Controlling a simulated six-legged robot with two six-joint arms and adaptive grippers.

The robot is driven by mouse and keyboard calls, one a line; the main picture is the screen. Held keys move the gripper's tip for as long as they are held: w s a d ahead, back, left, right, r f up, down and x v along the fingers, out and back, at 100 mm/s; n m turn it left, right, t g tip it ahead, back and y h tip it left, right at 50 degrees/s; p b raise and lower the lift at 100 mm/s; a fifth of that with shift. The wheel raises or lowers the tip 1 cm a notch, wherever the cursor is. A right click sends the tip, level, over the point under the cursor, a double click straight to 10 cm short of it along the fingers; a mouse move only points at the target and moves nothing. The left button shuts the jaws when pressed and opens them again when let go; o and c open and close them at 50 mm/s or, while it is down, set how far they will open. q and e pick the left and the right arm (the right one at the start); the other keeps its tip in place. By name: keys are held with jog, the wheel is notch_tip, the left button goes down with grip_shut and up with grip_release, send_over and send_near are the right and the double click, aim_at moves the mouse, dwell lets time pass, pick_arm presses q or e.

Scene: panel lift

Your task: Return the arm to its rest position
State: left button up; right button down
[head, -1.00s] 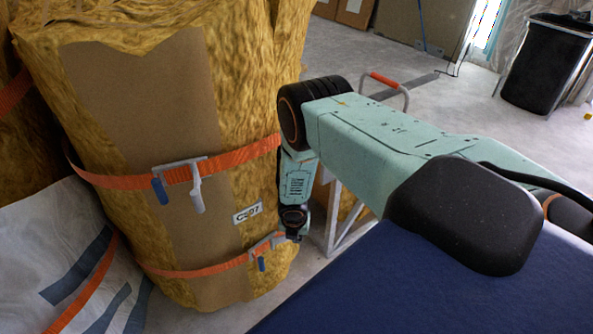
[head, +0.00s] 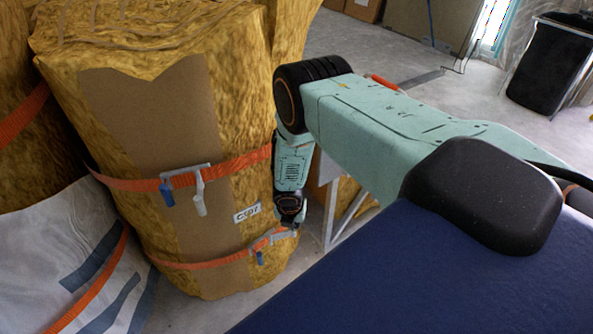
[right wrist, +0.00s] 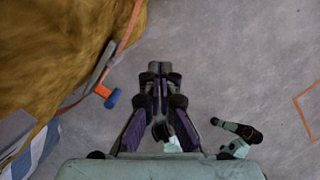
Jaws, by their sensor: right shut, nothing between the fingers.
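My right arm reaches in from the right in the head view and bends down at the elbow, its forearm hanging beside a strapped roll of yellow insulation (head: 235,110). My right gripper (head: 287,224) is at the bottom of that forearm, small and partly hidden, close to the roll's lower strap. In the right wrist view the gripper (right wrist: 158,72) has its fingertips together over bare floor, with nothing between them. The roll (right wrist: 50,45) is left of it there, apart from the fingers. My left gripper is in neither view.
Orange straps with buckles (head: 186,180) circle the roll. A white wrapped bundle (head: 60,250) lies at the lower left. A pale metal frame (head: 345,215) stands behind my arm. A black bin (head: 548,65) is at the far right.

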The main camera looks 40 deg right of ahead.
jog(key=shift+p+v, duration=0.3)
jog(key=shift+v, duration=0.55)
jog(key=shift+f, duration=0.1)
